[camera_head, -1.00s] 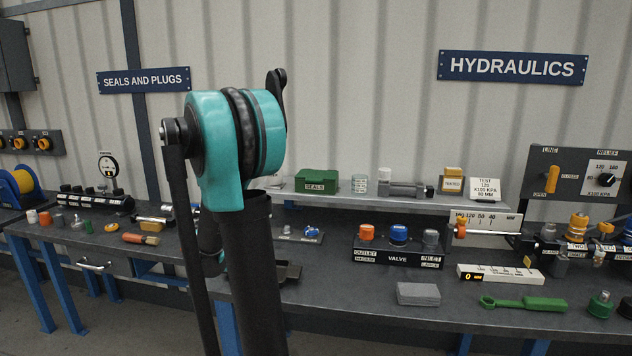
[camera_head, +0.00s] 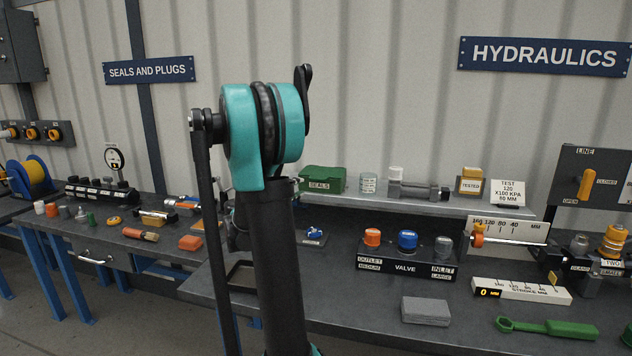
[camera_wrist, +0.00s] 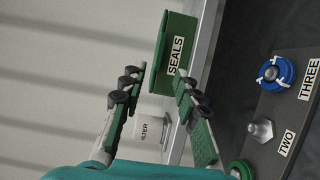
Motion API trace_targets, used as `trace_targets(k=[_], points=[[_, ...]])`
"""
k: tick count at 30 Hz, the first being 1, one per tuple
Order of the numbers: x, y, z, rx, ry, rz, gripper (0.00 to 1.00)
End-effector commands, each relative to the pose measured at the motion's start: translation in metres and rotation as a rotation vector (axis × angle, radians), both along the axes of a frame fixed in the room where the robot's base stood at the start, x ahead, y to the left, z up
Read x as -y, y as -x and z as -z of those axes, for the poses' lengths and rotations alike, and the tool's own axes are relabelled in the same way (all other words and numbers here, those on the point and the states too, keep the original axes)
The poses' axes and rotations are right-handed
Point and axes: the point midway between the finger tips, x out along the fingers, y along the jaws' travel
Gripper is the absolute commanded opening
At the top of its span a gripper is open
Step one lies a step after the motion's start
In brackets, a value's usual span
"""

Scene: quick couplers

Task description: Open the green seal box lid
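The green seal box (camera_head: 322,180), labelled SEALS, stands on the grey shelf behind the bench, and its lid looks shut. My arm partly hides its left side in the head view. In the wrist view the seal box (camera_wrist: 177,58) appears turned sideways, beyond my fingertips, with its label facing the camera. My gripper (camera_wrist: 161,80) is open, with its two fingers spread and nothing between them. The fingers point toward the box, near one end of it, and seem apart from it. The gripper is hidden behind my arm in the head view.
A FILTER jar (camera_wrist: 150,130) stands close to my fingers; a clear jar (camera_head: 368,183) is right of the box. A coupler rack (camera_wrist: 285,100) with fittings lies beside the shelf. The valve block (camera_head: 407,262) and grey block (camera_head: 425,310) are on the bench.

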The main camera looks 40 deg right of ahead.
Motion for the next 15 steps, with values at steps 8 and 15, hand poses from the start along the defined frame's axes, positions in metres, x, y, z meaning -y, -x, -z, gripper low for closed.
trace_targets(k=[8,15], points=[[0.055,-0.016,0.000,0.000,0.000,0.003,0.31],[0.089,-0.029,0.000,0.000,0.000,0.002,0.31]])
